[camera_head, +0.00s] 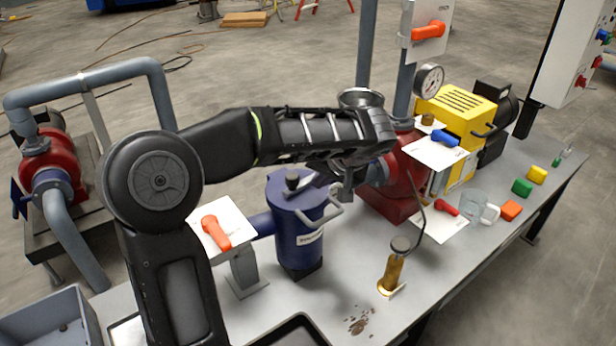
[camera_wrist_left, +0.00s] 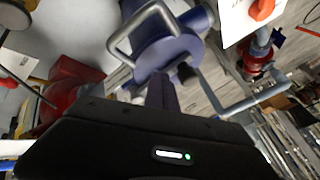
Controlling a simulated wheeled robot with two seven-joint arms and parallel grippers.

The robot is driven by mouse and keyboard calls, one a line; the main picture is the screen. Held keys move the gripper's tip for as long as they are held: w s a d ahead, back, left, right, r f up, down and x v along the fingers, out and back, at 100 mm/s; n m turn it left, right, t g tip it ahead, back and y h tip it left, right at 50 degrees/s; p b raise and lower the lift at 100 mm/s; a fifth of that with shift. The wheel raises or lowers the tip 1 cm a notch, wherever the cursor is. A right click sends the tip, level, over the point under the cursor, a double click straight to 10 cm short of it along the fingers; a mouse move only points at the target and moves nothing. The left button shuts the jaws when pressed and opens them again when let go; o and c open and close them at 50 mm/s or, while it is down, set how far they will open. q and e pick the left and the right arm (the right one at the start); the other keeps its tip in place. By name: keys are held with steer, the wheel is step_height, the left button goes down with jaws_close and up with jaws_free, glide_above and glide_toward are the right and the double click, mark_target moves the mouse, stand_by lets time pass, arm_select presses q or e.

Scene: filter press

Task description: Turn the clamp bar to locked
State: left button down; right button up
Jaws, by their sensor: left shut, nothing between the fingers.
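The blue filter vessel (camera_head: 290,235) stands on the bench, with a black knob (camera_head: 292,178) and a grey bar, seemingly the clamp bar (camera_head: 312,187), on its lid. A bent metal handle (camera_head: 322,216) sticks out at its side. In the left wrist view the vessel (camera_wrist_left: 170,52), the handle (camera_wrist_left: 122,45) and a black knob (camera_wrist_left: 184,72) show close up. My left gripper (camera_head: 343,192) is shut and empty, just right of the lid. Its arm hides part of the bar's right end, and I cannot tell whether they touch. My right gripper is out of view.
An orange-handled valve panel (camera_head: 218,232) stands left of the vessel. A red pump (camera_head: 398,190) and a yellow unit (camera_head: 458,112) stand right and behind. A brass cylinder (camera_head: 391,272) stands in front on the bench. A glass mug (camera_head: 476,208) and coloured blocks lie further right.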

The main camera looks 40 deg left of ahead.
arm_select(q)
steer(key=shift+s+a+r, duration=0.1)
steer(key=shift+s+a, duration=0.15)
steer(key=shift+a, duration=0.3)
steer(key=shift+s+a+r, duration=0.1)
steer(key=shift+s+a, duration=0.1)
steer(key=shift+a, duration=0.3)
steer(key=shift+a+f+p, duration=0.15)
steer(key=shift+a+p, duration=0.1)
steer(key=shift+p, duration=0.05)
steer(key=shift+s+a+f+m+b, duration=0.15)
steer(key=shift+a+m+b, duration=0.3)
steer(key=shift+b, duration=0.25)
steer(key=shift+a+m+t+h, duration=0.3)
steer(key=shift+a+m+t, duration=0.1)
steer(key=shift+m+t, duration=0.1)
steer(key=shift+b, duration=0.35)
